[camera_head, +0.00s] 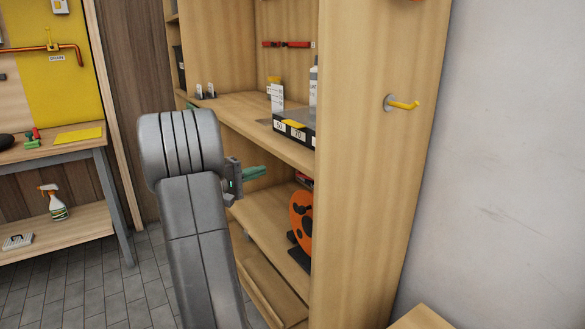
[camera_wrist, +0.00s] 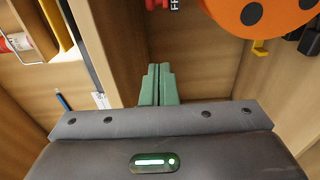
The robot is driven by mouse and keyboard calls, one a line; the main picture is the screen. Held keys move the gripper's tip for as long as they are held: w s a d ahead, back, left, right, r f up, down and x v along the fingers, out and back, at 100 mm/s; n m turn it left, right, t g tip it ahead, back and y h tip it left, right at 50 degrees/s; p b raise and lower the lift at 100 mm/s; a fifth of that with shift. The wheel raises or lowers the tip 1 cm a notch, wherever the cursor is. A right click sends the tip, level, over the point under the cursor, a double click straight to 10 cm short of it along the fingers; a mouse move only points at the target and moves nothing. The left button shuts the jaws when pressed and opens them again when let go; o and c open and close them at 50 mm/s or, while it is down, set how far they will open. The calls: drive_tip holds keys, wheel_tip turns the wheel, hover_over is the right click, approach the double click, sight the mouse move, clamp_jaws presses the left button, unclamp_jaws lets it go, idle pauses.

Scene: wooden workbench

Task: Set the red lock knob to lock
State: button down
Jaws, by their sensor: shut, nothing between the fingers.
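My gripper (camera_head: 264,172) is in front of the wooden cabinet's open lower compartment, with its green fingers pointing right. In the wrist view its fingers (camera_wrist: 158,68) are together and empty. A small red part (camera_wrist: 155,4) is cut off by the top edge of the wrist view, just beyond the fingertips and apart from them. A red part (camera_head: 305,180) also shows in the head view, under the middle shelf. I cannot tell whether either is the lock knob, nor its setting.
An orange disc with black spots (camera_head: 301,214) stands on the lower shelf and shows close by in the wrist view (camera_wrist: 262,14). The middle shelf (camera_head: 235,107) bears a dark labelled box (camera_head: 294,131). The cabinet's side panel (camera_head: 365,190) is at the right, with a yellow hook (camera_head: 404,105).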

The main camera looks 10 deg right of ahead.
drive_tip(key=d+b, duration=0.2)
drive_tip(key=d, duration=0.7)
drive_tip(key=shift+d+b, duration=0.25)
drive_tip(key=shift+b, duration=0.05)
